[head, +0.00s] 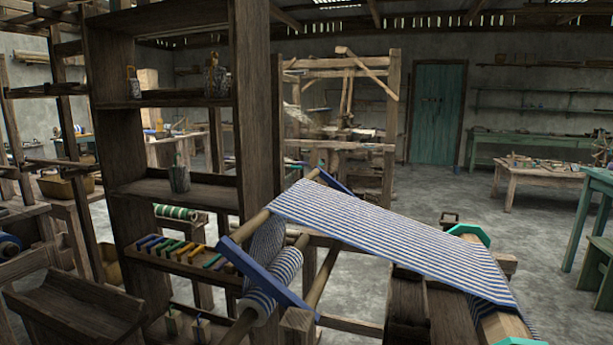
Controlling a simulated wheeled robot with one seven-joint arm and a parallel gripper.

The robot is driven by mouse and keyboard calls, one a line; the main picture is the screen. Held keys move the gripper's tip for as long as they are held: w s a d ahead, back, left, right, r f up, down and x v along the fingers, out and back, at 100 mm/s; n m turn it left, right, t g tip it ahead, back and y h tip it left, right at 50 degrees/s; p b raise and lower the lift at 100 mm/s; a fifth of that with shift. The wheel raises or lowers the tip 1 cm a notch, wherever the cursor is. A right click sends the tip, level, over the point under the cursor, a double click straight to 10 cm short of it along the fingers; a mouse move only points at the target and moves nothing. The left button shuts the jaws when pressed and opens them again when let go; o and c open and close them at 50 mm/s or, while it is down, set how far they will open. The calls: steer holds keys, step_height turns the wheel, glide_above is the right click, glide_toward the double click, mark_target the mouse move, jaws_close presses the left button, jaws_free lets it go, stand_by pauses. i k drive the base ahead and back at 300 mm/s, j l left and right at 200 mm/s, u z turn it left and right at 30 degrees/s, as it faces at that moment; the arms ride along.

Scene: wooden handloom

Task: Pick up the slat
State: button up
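I cannot make out a loose piece that is clearly the slat. Two long blue flat bars stand at the ends of the loom's rollers, a near one (268,272) and a far one (335,181). Blue-and-white striped cloth (395,235) stretches from these rollers to a wooden beam (503,328) at the lower right. A striped cloth roll (270,285) sits behind the near blue bar. My gripper is not in view.
A dark wooden shelf unit (256,110) stands close at the left, with a tray (160,262) of several coloured pieces. A dark wooden box (407,305) is under the cloth. Tables (540,173) stand at the right. Open grey floor (440,190) lies beyond the loom.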

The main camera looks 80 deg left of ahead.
mark_target(49, 162)
steer(key=u, duration=3.65)
steer(key=z, duration=2.2)
steer(key=j+u, duration=0.25)
steer(key=u, duration=0.2)
steer(key=k+j+u, duration=0.1)
steer(key=j+u, duration=0.25)
steer(key=u, duration=0.15)
steer(key=j+u, duration=0.1)
steer(key=j, duration=0.45)
steer(key=i+j+u, duration=0.15)
steer(key=j, duration=0.35)
steer(key=j+u, duration=0.1)
steer(key=j, duration=0.45)
steer(key=i+j+u, duration=0.15)
steer(key=j, duration=0.35)
